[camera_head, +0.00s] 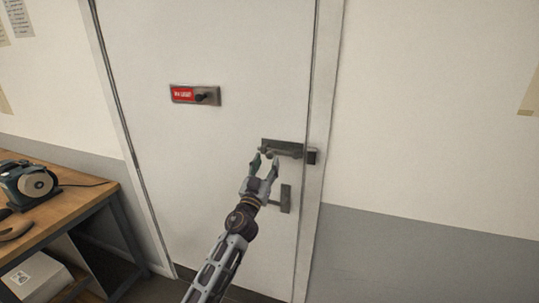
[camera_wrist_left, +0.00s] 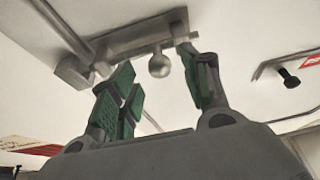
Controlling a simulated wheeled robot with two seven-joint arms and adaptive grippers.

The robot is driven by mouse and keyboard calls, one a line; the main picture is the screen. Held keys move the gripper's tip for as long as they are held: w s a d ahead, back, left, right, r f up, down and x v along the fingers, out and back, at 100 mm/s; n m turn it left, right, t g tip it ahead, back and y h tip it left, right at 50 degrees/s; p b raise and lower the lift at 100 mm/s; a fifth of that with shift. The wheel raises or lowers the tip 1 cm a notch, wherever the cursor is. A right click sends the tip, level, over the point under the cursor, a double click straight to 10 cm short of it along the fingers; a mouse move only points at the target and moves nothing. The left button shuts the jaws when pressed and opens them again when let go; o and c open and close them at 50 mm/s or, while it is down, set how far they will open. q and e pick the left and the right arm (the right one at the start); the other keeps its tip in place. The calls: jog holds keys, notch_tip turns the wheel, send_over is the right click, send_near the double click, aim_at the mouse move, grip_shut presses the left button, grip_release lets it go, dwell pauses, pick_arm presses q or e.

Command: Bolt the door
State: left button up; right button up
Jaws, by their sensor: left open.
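The white door (camera_head: 215,60) is closed in its frame. A dark metal bolt (camera_head: 290,146) is mounted near its right edge, with a keeper (camera_head: 312,157) on the frame side. In the left wrist view, the bolt (camera_wrist_left: 125,42) has a round knob (camera_wrist_left: 159,66) hanging from it, and the keeper (camera_wrist_left: 72,71) is at left. I cannot tell whether the bar reaches into the keeper. My left gripper (camera_head: 264,161) is open at the knob. In the left wrist view, its green-padded fingers (camera_wrist_left: 160,82) stand either side of the knob, with visible gaps. My right gripper is out of view.
A door handle (camera_head: 285,198) is just below the bolt. A plate with a red label and black knob (camera_head: 194,95) is higher on the door. A wooden workbench (camera_head: 75,205) with a grinder-like machine (camera_head: 28,182) stands at left.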

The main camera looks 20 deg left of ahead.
aim_at(269, 158)
pick_arm(q)
jog(key=shift+p+x, duration=0.35)
jog(key=shift+x, duration=1.7)
grip_shut()
